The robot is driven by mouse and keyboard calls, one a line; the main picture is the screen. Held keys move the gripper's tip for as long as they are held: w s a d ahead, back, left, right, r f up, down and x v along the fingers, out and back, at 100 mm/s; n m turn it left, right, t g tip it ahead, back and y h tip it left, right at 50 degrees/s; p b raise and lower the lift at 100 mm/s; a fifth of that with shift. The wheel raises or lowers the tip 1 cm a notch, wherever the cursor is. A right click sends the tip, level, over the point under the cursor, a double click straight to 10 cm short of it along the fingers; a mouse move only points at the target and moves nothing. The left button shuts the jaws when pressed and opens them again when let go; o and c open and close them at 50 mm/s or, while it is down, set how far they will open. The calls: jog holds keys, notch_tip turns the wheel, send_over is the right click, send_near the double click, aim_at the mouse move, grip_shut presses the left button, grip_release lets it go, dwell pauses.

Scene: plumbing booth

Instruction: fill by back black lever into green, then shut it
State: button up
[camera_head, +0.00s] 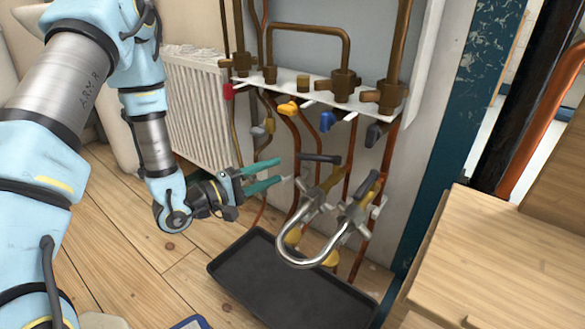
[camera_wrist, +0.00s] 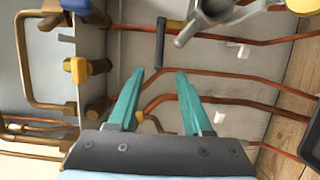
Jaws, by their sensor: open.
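The back black lever (camera_head: 320,158) lies roughly level above the rear metal tap body, behind the chrome spout (camera_head: 310,262). It also shows in the wrist view (camera_wrist: 160,42) as a dark bar just past my fingertips, lined up with the gap between them. My gripper (camera_head: 279,169) has teal fingers; it is open and empty, left of the lever and apart from it. It also shows in the wrist view (camera_wrist: 160,76). A second lever (camera_head: 368,190), dark and yellow, is on the front tap. I see no green container.
A black tray (camera_head: 290,285) lies on the wooden floor below the spout. Copper pipes and small valves with yellow (camera_head: 287,107), blue (camera_head: 327,121) and red (camera_head: 228,91) handles are on the wall. A white radiator (camera_head: 195,105) stands left; a wooden cabinet (camera_head: 505,265) stands right.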

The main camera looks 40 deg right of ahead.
aim_at(305, 159)
jog(key=d+b, duration=0.1)
jog(key=d, duration=0.2)
jog(key=d+b, duration=0.1)
jog(key=d, duration=0.6)
jog(key=shift+s+d+b, duration=0.25)
jog(key=shift+d+b, duration=0.05)
jog(key=shift+b, duration=0.1)
jog(key=shift+c, duration=0.2)
grip_shut()
dwell(0.7)
